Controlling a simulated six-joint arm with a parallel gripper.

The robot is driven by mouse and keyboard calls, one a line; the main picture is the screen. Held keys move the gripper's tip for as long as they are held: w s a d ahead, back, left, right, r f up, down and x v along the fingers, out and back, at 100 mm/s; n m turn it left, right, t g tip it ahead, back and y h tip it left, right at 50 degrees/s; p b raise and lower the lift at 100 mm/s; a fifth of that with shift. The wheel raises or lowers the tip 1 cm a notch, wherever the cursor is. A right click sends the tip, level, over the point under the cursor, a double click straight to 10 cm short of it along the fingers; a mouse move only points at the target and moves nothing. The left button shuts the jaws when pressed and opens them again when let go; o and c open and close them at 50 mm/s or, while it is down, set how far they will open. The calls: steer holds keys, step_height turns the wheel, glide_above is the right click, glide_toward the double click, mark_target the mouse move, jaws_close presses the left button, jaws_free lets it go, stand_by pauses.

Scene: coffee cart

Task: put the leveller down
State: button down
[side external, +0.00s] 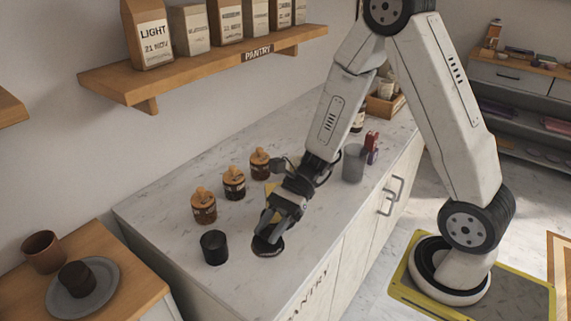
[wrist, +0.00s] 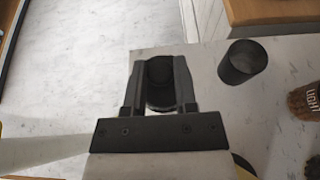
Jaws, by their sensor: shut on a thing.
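The leveller (side external: 267,246) is a dark, round, low puck near the front edge of the pale marble counter (side external: 178,231). My gripper (side external: 268,229) points down over it and is shut on it. The leveller is at or just above the counter top; I cannot tell whether it touches. In the wrist view the dark leveller (wrist: 160,88) shows between the two fingers of my gripper (wrist: 160,64), partly hidden by them.
A black cup (side external: 214,247) stands just left of the leveller and also shows in the wrist view (wrist: 243,62). Several brown jars with wooden lids (side external: 234,183) stand behind. A grey canister (side external: 353,163) is farther right. Bare counter lies in front of the jars.

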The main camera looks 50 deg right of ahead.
steer(key=shift+f, duration=2)
steer(key=shift+f, duration=1.75)
steer(key=shift+f, duration=0.1)
steer(key=shift+c, duration=2)
jaws_free()
steer(key=shift+d, duration=0.15)
steer(key=v, duration=1.2)
